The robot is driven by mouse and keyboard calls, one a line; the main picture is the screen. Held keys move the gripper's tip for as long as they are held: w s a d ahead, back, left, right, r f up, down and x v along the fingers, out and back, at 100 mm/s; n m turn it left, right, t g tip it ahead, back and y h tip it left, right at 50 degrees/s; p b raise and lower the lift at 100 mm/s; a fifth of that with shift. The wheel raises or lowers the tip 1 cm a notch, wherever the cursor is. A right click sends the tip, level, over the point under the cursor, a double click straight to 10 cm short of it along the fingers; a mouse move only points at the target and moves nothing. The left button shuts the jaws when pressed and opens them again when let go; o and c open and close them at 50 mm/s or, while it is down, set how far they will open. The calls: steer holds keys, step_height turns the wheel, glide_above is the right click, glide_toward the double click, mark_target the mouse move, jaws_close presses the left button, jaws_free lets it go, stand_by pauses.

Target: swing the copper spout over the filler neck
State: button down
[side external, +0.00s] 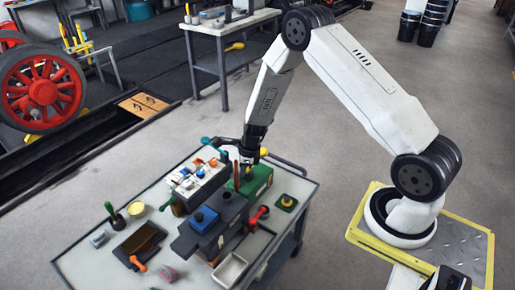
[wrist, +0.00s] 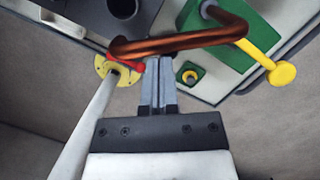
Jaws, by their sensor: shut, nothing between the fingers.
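The copper spout (wrist: 185,42) is a bent copper tube across the top of the wrist view. Its right end curves back at the green block (wrist: 240,40), which has a yellow-knobbed lever (wrist: 282,74). My gripper (wrist: 160,62) is shut and empty, with its fingertips right at the tube's near side; I cannot tell whether they touch. A dark round opening (wrist: 123,7) in a dark grey block, likely the filler neck, lies beyond the tube's left part. In the side view my gripper (side external: 249,160) is over the green block (side external: 255,182), with the spout (side external: 236,174) beside it.
The grey workbench (side external: 85,262) is crowded. A second bench (side external: 205,65) stands behind.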

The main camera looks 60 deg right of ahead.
steer(key=shift+w+a, duration=0.75)
steer(key=shift+a, duration=0.1)
stand_by(0.3)
steer(key=s+d+r, duration=0.2)
steer(key=s+r, duration=0.3)
steer(key=r, duration=0.5)
steer(key=shift+s+d+r, duration=0.25)
steer(key=shift+s+r, duration=0.05)
stand_by(0.3)
stand_by(0.3)
